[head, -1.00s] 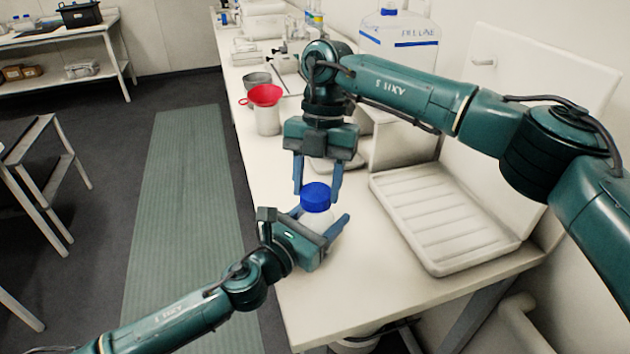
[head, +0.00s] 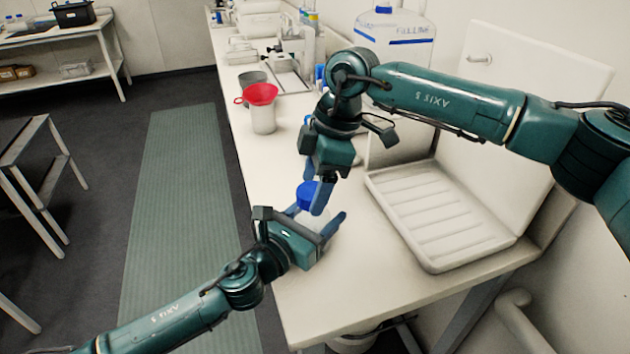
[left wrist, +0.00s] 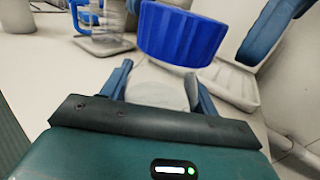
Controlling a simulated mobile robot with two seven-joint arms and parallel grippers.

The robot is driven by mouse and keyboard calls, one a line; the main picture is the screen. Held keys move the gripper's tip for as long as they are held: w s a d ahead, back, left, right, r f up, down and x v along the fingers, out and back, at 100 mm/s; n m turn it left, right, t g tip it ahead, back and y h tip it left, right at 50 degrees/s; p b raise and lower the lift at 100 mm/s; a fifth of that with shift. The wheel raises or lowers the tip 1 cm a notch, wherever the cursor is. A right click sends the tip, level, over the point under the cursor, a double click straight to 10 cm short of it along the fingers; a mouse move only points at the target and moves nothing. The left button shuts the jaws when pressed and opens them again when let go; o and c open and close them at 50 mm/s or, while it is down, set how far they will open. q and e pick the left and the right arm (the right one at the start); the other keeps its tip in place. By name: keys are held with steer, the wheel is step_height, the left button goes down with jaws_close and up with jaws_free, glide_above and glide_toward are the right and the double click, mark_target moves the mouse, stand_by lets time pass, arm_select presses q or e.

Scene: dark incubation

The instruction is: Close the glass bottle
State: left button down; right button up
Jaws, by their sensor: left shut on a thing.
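The glass bottle (head: 310,217) stands upright near the bench's front left edge. It also shows in the left wrist view (left wrist: 158,88). My left gripper (head: 322,232) is shut around its body from the front left. The blue cap (head: 305,194) sits over the bottle's mouth; in the left wrist view it is the large ribbed cap (left wrist: 182,32). I cannot tell how tightly it sits. My right gripper (head: 315,192) points down at the cap from above. One finger shows beside the cap with a gap in the left wrist view; the other finger is mostly hidden.
A beaker with a red funnel (head: 262,95) stands behind the bottle on the bench. A white ribbed tray (head: 440,215) lies to the right. A large blue-capped container (head: 395,35) stands at the back. The bench front (head: 340,300) is clear.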

steer(key=shift+r, duration=2.25)
steer(key=shift+c, duration=0.4)
